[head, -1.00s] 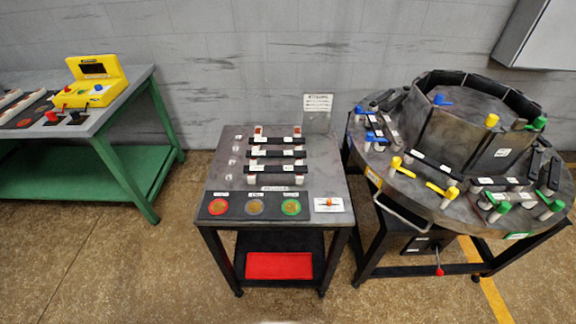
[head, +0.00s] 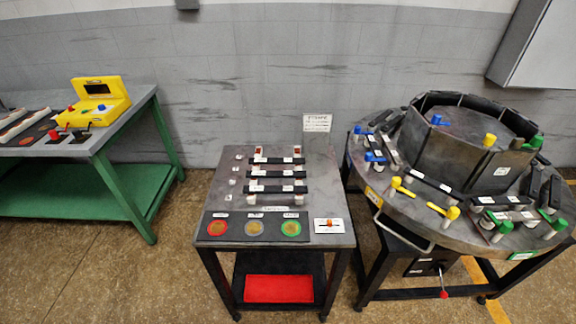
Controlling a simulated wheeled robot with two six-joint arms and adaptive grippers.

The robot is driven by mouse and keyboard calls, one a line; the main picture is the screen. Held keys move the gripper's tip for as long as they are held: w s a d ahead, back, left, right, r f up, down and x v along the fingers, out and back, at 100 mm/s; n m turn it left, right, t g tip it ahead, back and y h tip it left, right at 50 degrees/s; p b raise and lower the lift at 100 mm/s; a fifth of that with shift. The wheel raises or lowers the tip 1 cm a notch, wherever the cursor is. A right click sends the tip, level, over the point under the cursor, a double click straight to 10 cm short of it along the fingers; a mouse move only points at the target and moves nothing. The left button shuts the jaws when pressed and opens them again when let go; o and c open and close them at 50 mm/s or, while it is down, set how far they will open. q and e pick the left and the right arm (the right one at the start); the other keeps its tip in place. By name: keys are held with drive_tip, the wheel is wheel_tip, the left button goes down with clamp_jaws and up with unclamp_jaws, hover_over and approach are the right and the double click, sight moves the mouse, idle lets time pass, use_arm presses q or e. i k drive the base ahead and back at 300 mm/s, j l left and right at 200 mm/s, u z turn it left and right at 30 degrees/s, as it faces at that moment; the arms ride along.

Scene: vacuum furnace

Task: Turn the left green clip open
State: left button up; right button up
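The round grey furnace table (head: 415,218) stands at the right of the head view. At its front right are two green clips on pale posts: the left green clip (head: 501,228) and the right green clip (head: 556,225). Dark bars lie beside them, and a green tag (head: 522,256) is on the rim below. Another green piece (head: 535,142) sits higher, by the drum. Whether the left clip is turned open or closed is too small to tell. Neither of my grippers is in view.
Yellow clips (head: 402,187) and blue clips (head: 374,157) sit farther left on the round table. A smaller grey table (head: 330,254) with dark bars and coloured circles stands close beside it. A green bench (head: 140,130) is at left. Open floor lies between bench and small table.

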sight(506, 227)
drive_tip(key=z, duration=1.7)
